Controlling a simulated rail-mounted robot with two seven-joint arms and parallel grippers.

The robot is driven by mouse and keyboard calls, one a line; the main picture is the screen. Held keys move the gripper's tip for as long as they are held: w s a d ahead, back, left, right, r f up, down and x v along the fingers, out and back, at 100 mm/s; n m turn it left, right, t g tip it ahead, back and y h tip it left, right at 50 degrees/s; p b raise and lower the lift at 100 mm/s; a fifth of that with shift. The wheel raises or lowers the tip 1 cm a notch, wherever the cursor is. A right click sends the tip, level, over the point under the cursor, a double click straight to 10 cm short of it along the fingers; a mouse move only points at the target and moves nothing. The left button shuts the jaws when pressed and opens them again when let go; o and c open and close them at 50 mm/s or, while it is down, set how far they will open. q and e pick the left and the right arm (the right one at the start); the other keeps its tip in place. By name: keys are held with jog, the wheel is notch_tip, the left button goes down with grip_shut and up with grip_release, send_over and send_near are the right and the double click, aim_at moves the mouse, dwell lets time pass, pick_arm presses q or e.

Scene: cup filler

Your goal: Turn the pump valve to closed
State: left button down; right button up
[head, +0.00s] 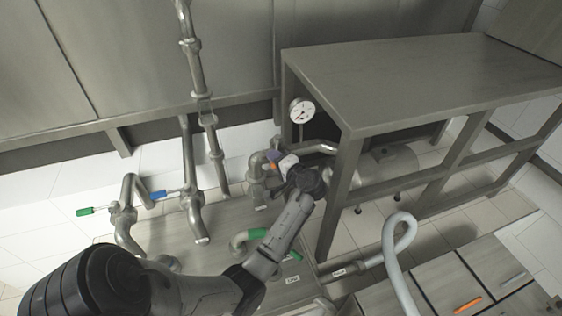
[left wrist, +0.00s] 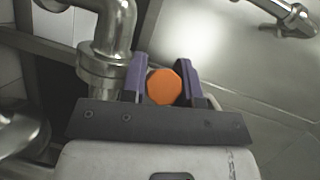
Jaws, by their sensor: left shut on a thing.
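My left gripper (head: 273,158) is at the pipework beside the gauge, in the middle of the head view. In the left wrist view, its two purple fingers (left wrist: 162,70) are shut on an orange valve handle (left wrist: 164,87), whose eight-sided end faces the camera. A metal pipe elbow (left wrist: 117,25) stands close beside the left finger. In the head view the gripper and wrist mostly cover the orange handle, so its turned angle is hard to tell. My right gripper is not in view.
A round gauge (head: 302,111) stands behind the gripper, next to the steel table (head: 420,85). Other valve handles are green (head: 85,211), blue (head: 158,196) and green (head: 257,233). A pale hose (head: 391,255) loops at lower right. Pipes crowd the space left of the gripper.

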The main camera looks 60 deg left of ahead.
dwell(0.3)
pick_arm(q)
jog(key=c, duration=0.9)
grip_release()
jog(key=shift+o, duration=0.2)
